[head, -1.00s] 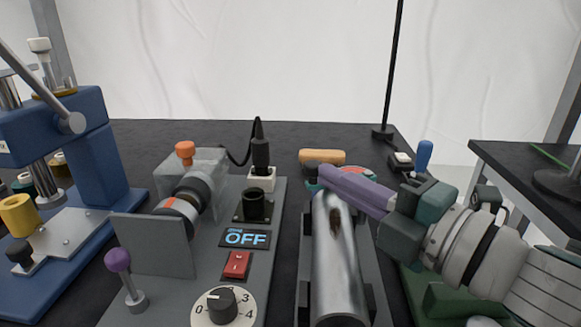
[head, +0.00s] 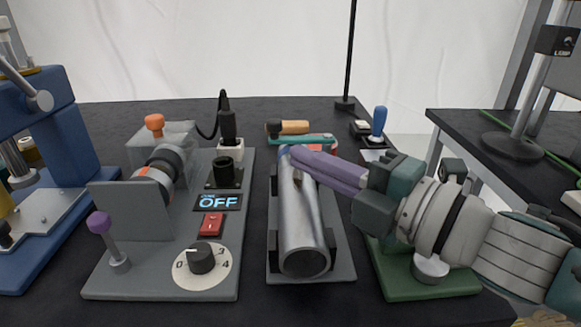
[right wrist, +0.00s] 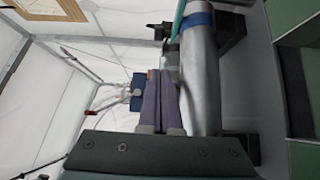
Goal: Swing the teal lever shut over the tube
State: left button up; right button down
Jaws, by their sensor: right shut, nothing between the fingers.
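The silver tube (head: 299,222) lies lengthwise in black supports on a grey plate, its open end towards me. The teal lever (head: 312,139) lies crosswise just behind the tube's far end; the lever's left end is dark. In the right wrist view the teal lever (right wrist: 178,18) is a thin strip beside the tube (right wrist: 199,75). My right gripper (head: 287,154) comes in from the right with its purple fingers closed together, holding nothing. Its tips are over the tube's far end, in front of the lever; I cannot tell whether they touch. My left gripper is out of view.
A grey control box with an OFF display (head: 218,202) and a dial (head: 203,259) stands left of the tube. A blue press (head: 62,125) is at far left. A green base (head: 428,287) sits under my right arm. An orange handle (head: 294,127) lies behind the lever.

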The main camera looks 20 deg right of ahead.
jog(key=s+d, duration=0.2)
jog(key=s, duration=0.5)
jog(key=s+d+r+m+g+h+p, duration=0.15)
jog(key=d+r+m+h+p, duration=0.5)
jog(key=m, duration=0.65)
jog(key=s+a+m+g+h+p, duration=0.2)
jog(key=s+a+m+g+p, duration=0.2)
jog(key=s+m+g+p, duration=0.85)
pick_arm(q)
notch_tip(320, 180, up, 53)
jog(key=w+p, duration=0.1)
jog(key=p, duration=3.2)
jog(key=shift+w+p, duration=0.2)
jog(key=shift+p, duration=0.2)
pick_arm(e)
notch_tip(320, 180, up, 37)
jog(key=s+n+t, duration=0.2)
jog(key=n, duration=0.2)
jog(key=shift+s+r, duration=0.15)
jog(key=shift+s, duration=0.25)
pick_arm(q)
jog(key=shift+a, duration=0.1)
